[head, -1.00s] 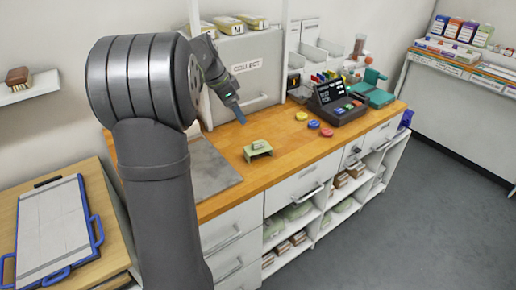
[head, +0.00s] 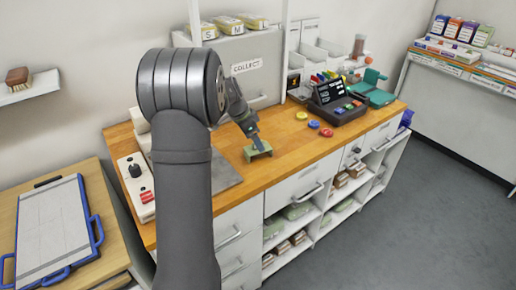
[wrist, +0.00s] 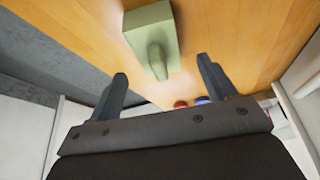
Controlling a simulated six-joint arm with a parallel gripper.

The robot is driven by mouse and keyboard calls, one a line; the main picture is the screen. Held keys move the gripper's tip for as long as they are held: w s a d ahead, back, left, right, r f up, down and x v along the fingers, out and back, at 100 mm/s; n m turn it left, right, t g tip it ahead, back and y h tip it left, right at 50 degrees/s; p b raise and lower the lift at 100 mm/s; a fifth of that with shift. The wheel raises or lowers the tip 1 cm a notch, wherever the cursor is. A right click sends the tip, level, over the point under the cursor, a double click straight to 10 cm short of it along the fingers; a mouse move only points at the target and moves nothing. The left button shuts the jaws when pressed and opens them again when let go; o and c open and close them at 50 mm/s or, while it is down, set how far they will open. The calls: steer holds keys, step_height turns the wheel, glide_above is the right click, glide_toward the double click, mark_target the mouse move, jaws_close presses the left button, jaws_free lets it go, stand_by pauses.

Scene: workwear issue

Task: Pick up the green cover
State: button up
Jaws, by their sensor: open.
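The green cover (head: 263,153) sits on the wooden counter, a small pale green block-like piece with a raised handle on top. In the head view my gripper (head: 252,138) is right above it and hides part of it. In the wrist view the green cover (wrist: 153,35) lies beyond the fingertips, with its handle pointing toward the gap between them. My gripper (wrist: 166,80) is open, with its two fingers apart and nothing between them. Whether a finger touches the cover cannot be told.
Yellow, red and blue discs (head: 313,124) lie to the right of the cover. A dark register-like device (head: 335,103) stands farther right, and a grey mat (head: 228,176) lies to the left. The counter's front edge (head: 290,174) is close by. A COLLECT cabinet (head: 240,52) stands behind.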

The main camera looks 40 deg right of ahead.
steer(key=x, duration=0.3)
steer(key=shift+s+d+f, duration=0.1)
steer(key=shift+s+d, duration=0.05)
steer(key=shift+d, duration=0.1)
steer(key=c, duration=1)
steer(key=shift+c, duration=0.2)
